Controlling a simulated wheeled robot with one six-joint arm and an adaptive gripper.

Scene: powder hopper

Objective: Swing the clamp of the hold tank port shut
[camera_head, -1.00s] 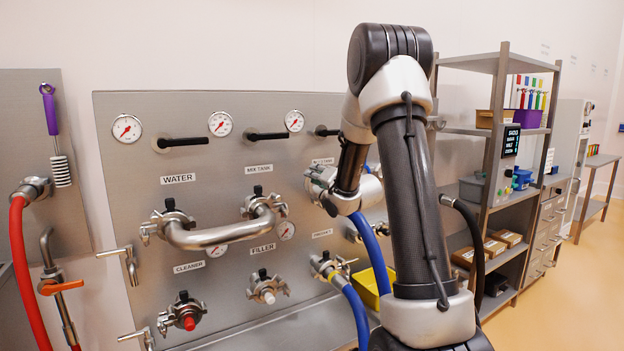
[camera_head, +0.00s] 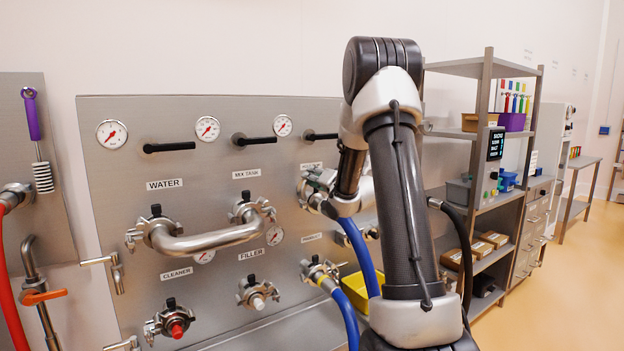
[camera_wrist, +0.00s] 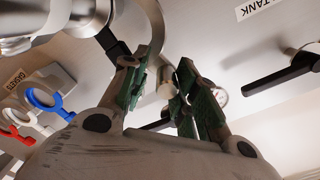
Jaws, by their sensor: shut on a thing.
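The hold tank port is probably the upper right one on the steel panel, under a partly covered label (camera_head: 312,165) that I cannot read. My gripper (camera_head: 320,182) is at this port, and my arm covers part of it. In the wrist view my gripper (camera_wrist: 160,75) has green-padded fingers on either side of a small pale metal piece, likely part of the clamp. A curved metal band of the clamp (camera_wrist: 154,28) rises just beyond the fingertips. A dark fitting (camera_wrist: 113,45) lies beside the left finger. I cannot tell how far the clamp is swung.
A curved steel pipe (camera_head: 215,240) joins two ports left of my gripper. Blue hoses (camera_head: 360,258) hang below it. Black handles (camera_head: 168,147) stick out above. A shelf rack (camera_head: 480,130) stands on the right, with open floor (camera_head: 560,290) beyond.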

